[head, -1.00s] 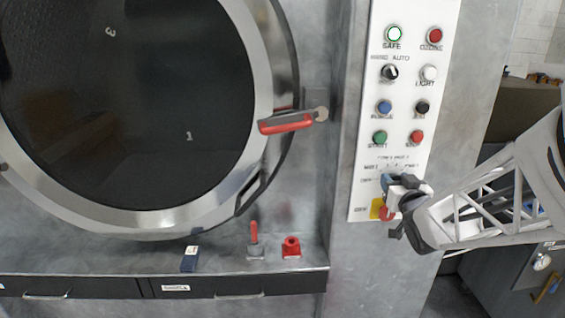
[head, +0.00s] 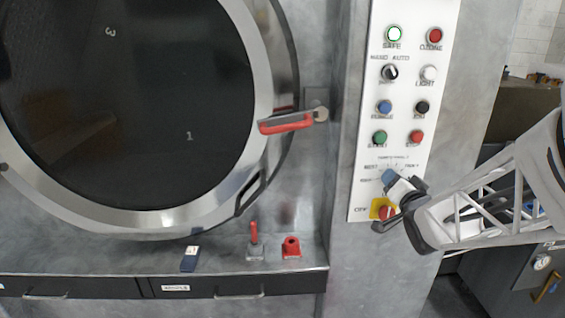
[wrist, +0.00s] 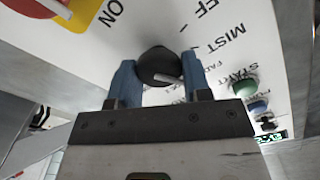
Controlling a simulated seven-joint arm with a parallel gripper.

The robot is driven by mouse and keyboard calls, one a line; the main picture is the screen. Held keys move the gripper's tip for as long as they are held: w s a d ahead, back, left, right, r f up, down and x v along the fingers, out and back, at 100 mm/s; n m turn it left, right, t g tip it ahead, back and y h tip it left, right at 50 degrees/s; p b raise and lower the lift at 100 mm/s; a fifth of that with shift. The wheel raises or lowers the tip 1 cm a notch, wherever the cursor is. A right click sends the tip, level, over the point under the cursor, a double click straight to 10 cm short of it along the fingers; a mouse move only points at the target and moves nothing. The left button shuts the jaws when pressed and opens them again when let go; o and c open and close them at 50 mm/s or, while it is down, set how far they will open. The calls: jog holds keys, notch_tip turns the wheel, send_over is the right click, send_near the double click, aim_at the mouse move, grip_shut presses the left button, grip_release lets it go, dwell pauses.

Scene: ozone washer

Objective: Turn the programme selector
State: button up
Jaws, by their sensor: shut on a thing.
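The programme selector is a round black knob (wrist: 158,63) with a white pointer line, low on the white control panel (head: 362,150). In the wrist view it sits between the two blue fingertips of my gripper (wrist: 160,82), which is shut on it. In the head view my gripper (head: 390,180) is at the lower part of the panel and hides the knob.
A red rotary switch (head: 386,212) on a yellow plate (head: 375,207) is just below my gripper. Green (head: 380,138) and red (head: 416,138) buttons are above it. A round door (head: 130,100) with a red handle (head: 286,123) stands left.

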jog(key=shift+m, duration=0.6)
jog(key=o, duration=0.9)
jog(key=shift+s, duration=0.1)
jog(key=shift+s, duration=3.8)
